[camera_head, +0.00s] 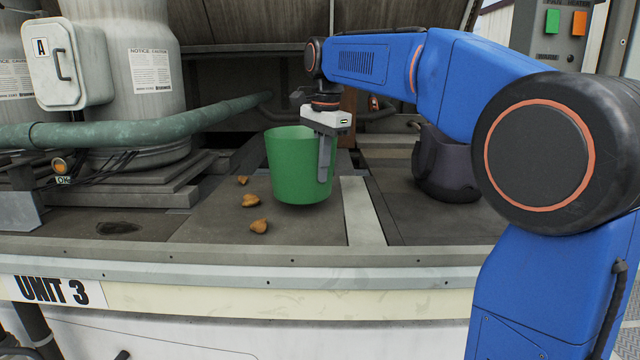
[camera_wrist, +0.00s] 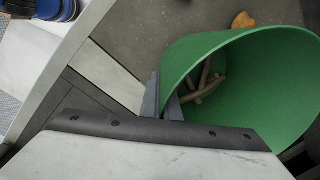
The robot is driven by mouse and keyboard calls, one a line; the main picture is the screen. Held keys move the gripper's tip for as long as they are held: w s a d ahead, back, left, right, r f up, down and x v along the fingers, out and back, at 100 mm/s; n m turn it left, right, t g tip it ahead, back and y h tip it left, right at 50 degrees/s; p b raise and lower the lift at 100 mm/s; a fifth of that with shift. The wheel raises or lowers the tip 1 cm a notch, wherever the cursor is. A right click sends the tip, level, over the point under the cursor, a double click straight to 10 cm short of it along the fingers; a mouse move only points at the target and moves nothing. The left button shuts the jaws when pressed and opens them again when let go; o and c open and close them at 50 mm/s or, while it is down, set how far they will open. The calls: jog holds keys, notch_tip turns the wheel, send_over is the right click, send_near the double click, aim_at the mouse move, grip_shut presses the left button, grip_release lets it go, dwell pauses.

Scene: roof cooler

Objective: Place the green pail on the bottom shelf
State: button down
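The green pail (camera_head: 292,160) is upright over the grey deck, left of a pale strip. I cannot tell whether its base touches the deck. My gripper (camera_head: 325,158) comes down at the pail's right side. In the wrist view, the fingers (camera_wrist: 162,100) straddle the wall of the pail (camera_wrist: 250,95), one outside and one inside, and appear shut on it. Several brown stick-like pieces (camera_wrist: 203,82) lie inside the pail. I cannot make out which surface is the bottom shelf.
Several brown lumps (camera_head: 250,201) lie on the deck left of the pail. A dark pot (camera_head: 445,165) stands to the right. A green pipe (camera_head: 150,128) and white tanks (camera_head: 140,70) are at left. A dark recess (camera_head: 230,85) lies behind.

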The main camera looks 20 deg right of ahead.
jog(key=shift+f, duration=1.75)
jog(key=c, duration=2)
grip_release()
jog(key=shift+f, duration=0.15)
